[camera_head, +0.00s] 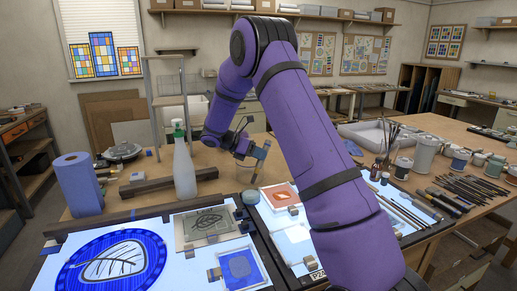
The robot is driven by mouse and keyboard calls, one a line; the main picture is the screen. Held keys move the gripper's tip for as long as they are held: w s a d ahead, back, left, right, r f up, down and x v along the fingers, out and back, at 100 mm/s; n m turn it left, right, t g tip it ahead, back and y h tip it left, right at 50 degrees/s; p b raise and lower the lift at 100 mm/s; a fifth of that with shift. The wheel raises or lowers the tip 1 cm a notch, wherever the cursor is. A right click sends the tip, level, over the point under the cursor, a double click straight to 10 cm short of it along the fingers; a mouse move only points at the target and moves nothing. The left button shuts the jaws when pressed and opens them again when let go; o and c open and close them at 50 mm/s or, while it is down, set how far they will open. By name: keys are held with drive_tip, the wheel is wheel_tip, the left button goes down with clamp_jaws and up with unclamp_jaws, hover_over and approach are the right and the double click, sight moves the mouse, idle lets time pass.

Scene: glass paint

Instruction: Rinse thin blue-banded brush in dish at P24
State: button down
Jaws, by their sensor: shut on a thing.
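My gripper (258,151) is at the end of my purple arm, above the back edge of the light table. It is shut on a thin brush (259,169), which hangs down at a slight tilt. The brush is small here, and I cannot make out its blue band clearly. Below its lower end is a small round grey-green dish (250,198) on the frame between two lit panels. I cannot tell whether the brush tip touches the dish. A label (318,275) at the front is partly hidden by my arm, and its number is not fully readable.
A spray bottle (183,165) and a blue paper roll (77,184) stand to the left. Lit panels hold a round blue glass piece (112,258) and small tiles. Jars, a brush pot (380,168) and several loose brushes crowd the right. My arm hides the middle.

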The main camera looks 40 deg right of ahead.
sight(256, 166)
drive_tip(key=f, duration=0.2)
drive_tip(key=shift+s+a+f, duration=0.1)
drive_tip(key=shift+a+f, duration=0.2)
drive_tip(key=shift+s+a+f, duration=0.1)
drive_tip(key=shift+a+f, duration=0.3)
drive_tip(key=shift+f, duration=0.15)
drive_tip(key=shift+s+a+f, duration=0.1)
drive_tip(key=shift+a+f, duration=0.25)
drive_tip(key=shift+f, duration=0.2)
drive_tip(key=shift+s+d, duration=0.1)
drive_tip(key=shift+s, duration=0.25)
idle(1.8)
drive_tip(key=shift+w, duration=0.15)
